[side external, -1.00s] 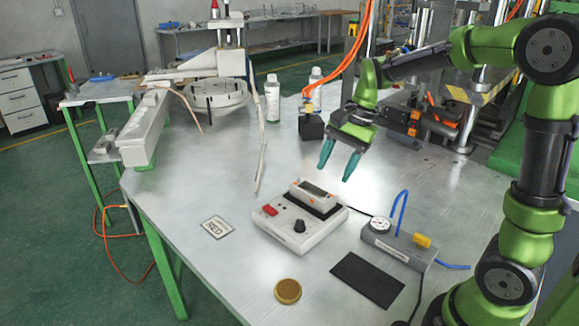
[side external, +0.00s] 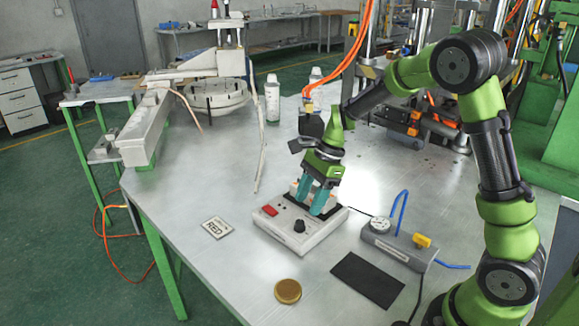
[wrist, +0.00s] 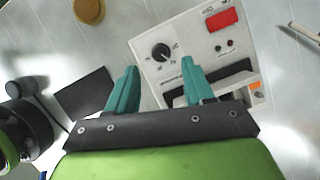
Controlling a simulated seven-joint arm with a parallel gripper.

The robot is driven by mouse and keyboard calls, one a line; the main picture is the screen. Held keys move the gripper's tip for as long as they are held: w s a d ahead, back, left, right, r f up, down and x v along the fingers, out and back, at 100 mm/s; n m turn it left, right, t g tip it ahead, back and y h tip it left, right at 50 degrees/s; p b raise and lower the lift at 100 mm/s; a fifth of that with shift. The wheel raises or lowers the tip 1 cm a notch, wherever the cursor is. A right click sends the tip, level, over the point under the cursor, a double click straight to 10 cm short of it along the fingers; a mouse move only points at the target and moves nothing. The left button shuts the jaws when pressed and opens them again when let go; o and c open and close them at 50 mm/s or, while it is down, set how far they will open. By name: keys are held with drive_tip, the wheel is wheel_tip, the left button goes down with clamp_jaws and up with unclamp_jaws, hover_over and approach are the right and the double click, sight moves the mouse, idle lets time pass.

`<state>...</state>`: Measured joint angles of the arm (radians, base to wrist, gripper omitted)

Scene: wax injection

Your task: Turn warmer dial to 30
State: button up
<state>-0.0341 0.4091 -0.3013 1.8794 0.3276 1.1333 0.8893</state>
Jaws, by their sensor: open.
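The warmer (side external: 290,236) is a white box with a red switch (side external: 270,210) and a black dial (side external: 299,226) on its top panel. In the wrist view the dial (wrist: 160,52) shows as a black knob with a white pointer mark and a printed scale around it; the numbers are too small to read. My gripper (side external: 310,208) is over the back part of the warmer, fingers pointing down. Its teal fingers are apart and empty, and they hide part of the block at the back. In the wrist view the dial lies ahead of the gap between the fingertips (wrist: 160,70), apart from them.
A gauge box (side external: 398,243) with a blue hose stands right of the warmer. A black mat (side external: 368,280) and a round gold-brown disc (side external: 288,291) lie in front. A card marked RED (side external: 217,228) lies to the left. A white bottle (side external: 272,98) stands behind.

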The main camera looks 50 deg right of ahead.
sight(300, 221)
drive_tip(key=shift+x, duration=2.75)
clamp_jaws()
drive_tip(key=shift+n, duration=0.4)
drive_tip(key=n+g, duration=0.2)
drive_tip(key=n, duration=0.3)
drive_tip(key=shift+w+n, duration=0.15)
drive_tip(key=shift+n, duration=0.15)
drive_tip(key=n+g, duration=0.1)
drive_tip(key=n, duration=0.1)
drive_tip(key=n+g+h, duration=0.1)
drive_tip(key=n, duration=0.2)
drive_tip(key=shift+w, duration=0.1)
drive_tip(key=shift+n, duration=0.4)
unclamp_jaws()
drive_tip(key=shift+a, duration=0.1)
